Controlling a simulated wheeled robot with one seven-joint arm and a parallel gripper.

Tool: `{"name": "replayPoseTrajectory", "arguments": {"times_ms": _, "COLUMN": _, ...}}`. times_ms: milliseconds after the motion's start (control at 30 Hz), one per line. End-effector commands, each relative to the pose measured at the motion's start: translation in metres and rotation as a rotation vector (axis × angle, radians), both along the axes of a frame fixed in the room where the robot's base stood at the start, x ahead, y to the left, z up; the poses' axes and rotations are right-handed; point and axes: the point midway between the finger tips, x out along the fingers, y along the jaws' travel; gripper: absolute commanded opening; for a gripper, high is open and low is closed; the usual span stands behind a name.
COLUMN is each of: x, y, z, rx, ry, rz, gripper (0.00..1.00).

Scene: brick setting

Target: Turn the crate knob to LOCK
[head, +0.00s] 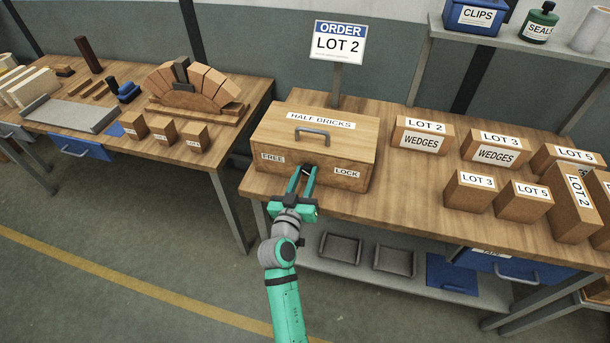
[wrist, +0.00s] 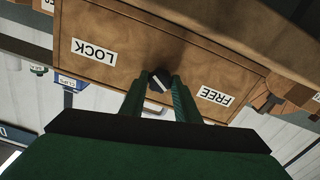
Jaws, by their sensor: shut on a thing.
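The wooden crate (head: 270,134), labelled HALF BRICKS with a grey handle on its lid, stands on the right-hand bench. Its front face has a FREE label (head: 272,157) on the left and a LOCK label (head: 346,171) on the right. The dark knob (wrist: 157,83) sits between the labels, which look upside down in the wrist view. A pale line on the knob shows, but I cannot tell which label it points to. My gripper (head: 306,172) reaches the crate front and is shut on the knob. Its fingers partly hide the knob in the head view.
An ORDER LOT 2 sign (head: 338,45) stands behind the crate. Boxes of wedges (head: 421,137) and lot boxes (head: 474,191) stand to its right. The left bench holds a brick arch (head: 195,88). Floor in front is clear.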

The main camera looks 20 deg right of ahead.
Motion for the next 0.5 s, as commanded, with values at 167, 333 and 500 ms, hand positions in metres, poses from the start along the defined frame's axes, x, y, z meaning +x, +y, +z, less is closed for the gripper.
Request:
{"name": "replayPoseTrajectory", "arguments": {"times_ms": 167, "x": 0.0009, "y": 0.0013, "z": 0.0003, "rx": 0.139, "ry": -0.094, "rz": 0.003, "gripper": 0.06}}
{"name": "replayPoseTrajectory", "arguments": {"times_ms": 333, "x": 0.0012, "y": 0.0014, "z": 0.0004, "rx": 0.273, "ry": -0.185, "rz": 0.003, "gripper": 0.06}}
{"name": "replayPoseTrajectory", "arguments": {"times_ms": 500, "x": 0.0017, "y": 0.0021, "z": 0.0006, "rx": 0.407, "ry": -0.275, "rz": 0.004, "gripper": 0.06}}
